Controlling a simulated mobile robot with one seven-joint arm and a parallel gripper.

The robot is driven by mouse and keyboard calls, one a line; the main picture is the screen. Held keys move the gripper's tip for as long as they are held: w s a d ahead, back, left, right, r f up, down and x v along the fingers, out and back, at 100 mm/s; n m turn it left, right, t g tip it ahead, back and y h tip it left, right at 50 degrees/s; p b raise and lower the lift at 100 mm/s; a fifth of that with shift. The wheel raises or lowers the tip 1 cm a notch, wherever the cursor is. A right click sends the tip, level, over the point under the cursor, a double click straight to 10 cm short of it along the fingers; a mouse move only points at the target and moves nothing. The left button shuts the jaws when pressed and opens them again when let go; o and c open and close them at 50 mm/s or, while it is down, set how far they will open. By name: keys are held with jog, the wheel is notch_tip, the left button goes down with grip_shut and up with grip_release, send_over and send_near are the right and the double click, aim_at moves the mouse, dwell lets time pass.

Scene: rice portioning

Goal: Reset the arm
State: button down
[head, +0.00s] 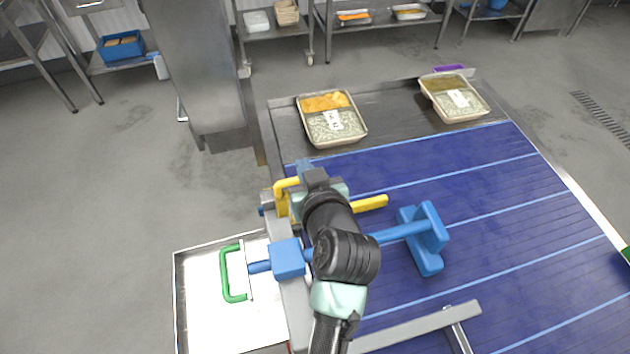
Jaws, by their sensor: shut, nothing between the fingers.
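My arm reaches up from the bottom middle of the head view, over the left edge of the blue conveyor belt (530,240). My gripper (315,179) is at the far end of the arm, beside the yellow handled part on the belt's edge. It is shut and holds nothing. Its fingertips are mostly hidden behind the wrist. I cannot tell whether it touches the yellow part (371,203).
Two trays with orange or brown food and pale rice stand beyond the belt, one at left (334,127) and one at right (462,104). A blue bracket (424,240) stands over the belt.

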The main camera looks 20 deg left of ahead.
jog(key=b+v, duration=0.1)
jog(key=v, duration=0.6)
jog(key=shift+s, duration=0.15)
